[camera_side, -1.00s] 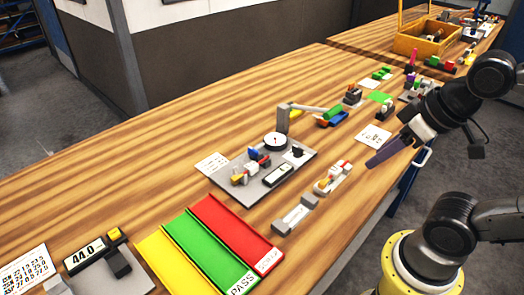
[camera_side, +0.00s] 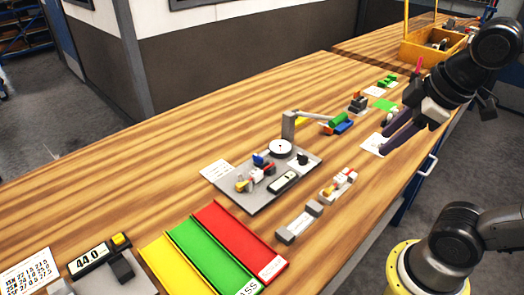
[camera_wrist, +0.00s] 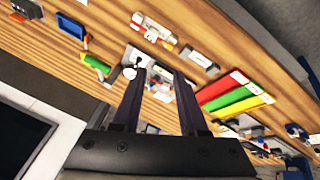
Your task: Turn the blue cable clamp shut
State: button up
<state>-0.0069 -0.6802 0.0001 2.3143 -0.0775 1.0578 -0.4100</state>
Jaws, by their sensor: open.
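A small blue part (camera_side: 258,161), which looks like the blue cable clamp, stands on a grey fixture plate (camera_side: 240,197) in the side view. Red, white and yellow parts sit close around it. It is too small to tell how far it is turned. My gripper (camera_side: 384,143) is open and empty, to the right of the plate and above the table's right side. Its two dark purple fingers are apart. In the wrist view my gripper (camera_wrist: 160,72) points toward the table, and its fingers partly hide the plate.
A white dial (camera_side: 280,147) and a grey post with an arm (camera_side: 289,126) rise at the plate's back. Red, green and yellow trays (camera_side: 240,238) lie in front. A blue and green item (camera_side: 342,128) is behind.

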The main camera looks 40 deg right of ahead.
jog(key=w+r+n+g+h, duration=0.1)
jog(key=w+r+n+g, duration=0.1)
jog(key=w+r+n, duration=0.6)
jog(key=n+g+h, duration=0.2)
jog(key=n, duration=0.2)
send_over(262, 154)
jog(key=s+a, duration=0.2)
jog(key=s, duration=0.1)
notch_tip(262, 154, down, 7)
jog(key=w+a+f+n+g, duration=0.1)
jog(key=w+a+f, duration=0.2)
jog(key=f, duration=0.4)
jog(key=shift+h, duration=0.3)
jog(key=x, duration=1.3)
jog(key=shift+s+f, duration=0.15)
jog(key=shift+f, duration=0.05)
grip_shut()
